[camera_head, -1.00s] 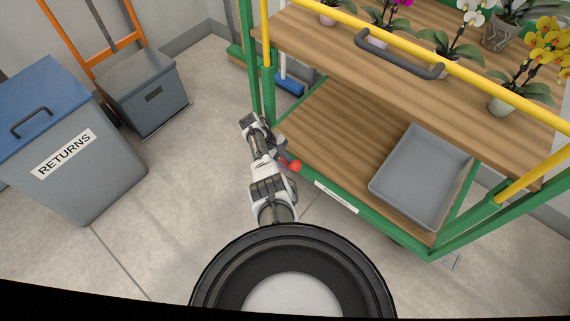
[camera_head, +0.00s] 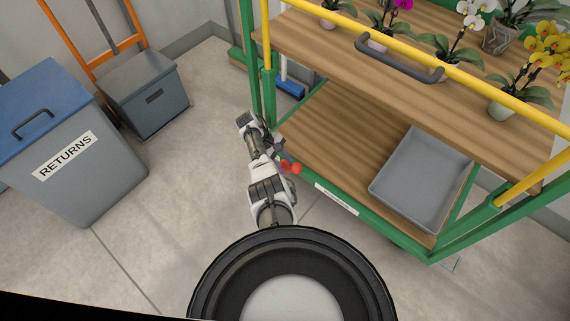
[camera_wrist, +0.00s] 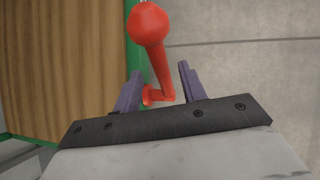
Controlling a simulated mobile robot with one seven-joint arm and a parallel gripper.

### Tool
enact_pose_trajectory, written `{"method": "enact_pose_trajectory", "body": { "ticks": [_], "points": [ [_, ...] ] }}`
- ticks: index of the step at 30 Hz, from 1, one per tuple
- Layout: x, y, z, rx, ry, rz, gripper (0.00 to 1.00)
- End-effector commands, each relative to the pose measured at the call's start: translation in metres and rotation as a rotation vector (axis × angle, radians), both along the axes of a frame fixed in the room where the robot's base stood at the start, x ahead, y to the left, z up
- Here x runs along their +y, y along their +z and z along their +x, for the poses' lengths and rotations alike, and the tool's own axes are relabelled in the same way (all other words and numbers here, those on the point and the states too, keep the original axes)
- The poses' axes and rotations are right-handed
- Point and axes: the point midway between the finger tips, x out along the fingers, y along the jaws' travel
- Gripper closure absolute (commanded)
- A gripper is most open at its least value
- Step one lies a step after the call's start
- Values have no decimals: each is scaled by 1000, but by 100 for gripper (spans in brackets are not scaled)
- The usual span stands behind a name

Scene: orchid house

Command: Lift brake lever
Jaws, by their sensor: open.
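The brake lever (camera_wrist: 159,65) is red, with a round ball knob (camera_wrist: 147,24) at its end. In the wrist view its rod runs down between the two purple fingers of my gripper (camera_wrist: 160,72) and bends left at its base. My gripper is open, with a finger on each side of the rod and the knob beyond the fingertips. I cannot tell whether a finger touches it. In the head view the red knob (camera_head: 297,169) shows beside the cart's green lower frame, just right of my arm; my fingers are mostly hidden there.
The green cart has a wooden lower shelf (camera_head: 315,130) with a grey tray (camera_head: 386,190). Potted orchids stand on the upper shelf, behind a yellow rail (camera_head: 400,52). A grey RETURNS bin (camera_head: 85,185) and a grey box (camera_head: 145,98) stand left. Floor between is clear.

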Motion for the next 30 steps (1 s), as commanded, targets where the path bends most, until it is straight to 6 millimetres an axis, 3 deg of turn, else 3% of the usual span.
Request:
{"method": "enact_pose_trajectory", "body": {
  "ticks": [9,15,21,30],
  "points": [
    [40,62,13,-3,3,2,59],
    [58,88,19,-2,1,1,59],
    [65,99,20,-1,1,1,59],
    [65,100,20,-1,1,0,59]
  ]
}}
